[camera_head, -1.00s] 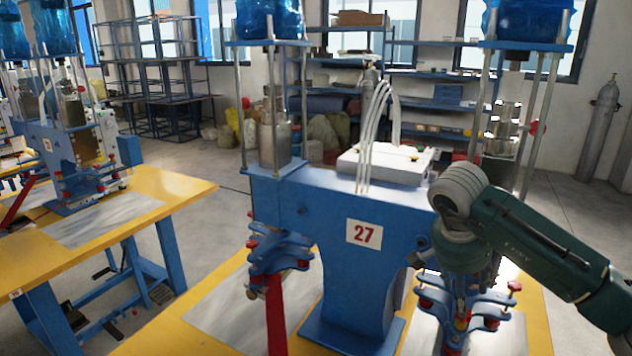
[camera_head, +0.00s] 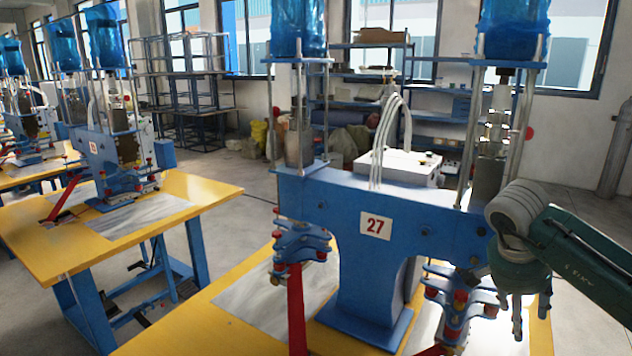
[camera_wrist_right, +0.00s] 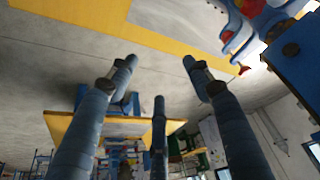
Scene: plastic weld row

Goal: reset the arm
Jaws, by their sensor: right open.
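My right arm (camera_head: 590,265) comes in from the right in the head view. Its gripper (camera_head: 518,315) hangs with fingers downward in front of the right side of the blue weld machine marked 27 (camera_head: 365,285). In the right wrist view the fingers of this gripper (camera_wrist_right: 160,85) are spread apart, with nothing between them. My left arm and gripper are out of view.
Machine 27 stands on a yellow table (camera_head: 190,335) with a grey plate (camera_head: 275,290). Its lower right clamp (camera_head: 462,295) is close to my right gripper. Another yellow table (camera_head: 45,235) with a similar machine (camera_head: 105,150) stands left. Floor shows between the tables.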

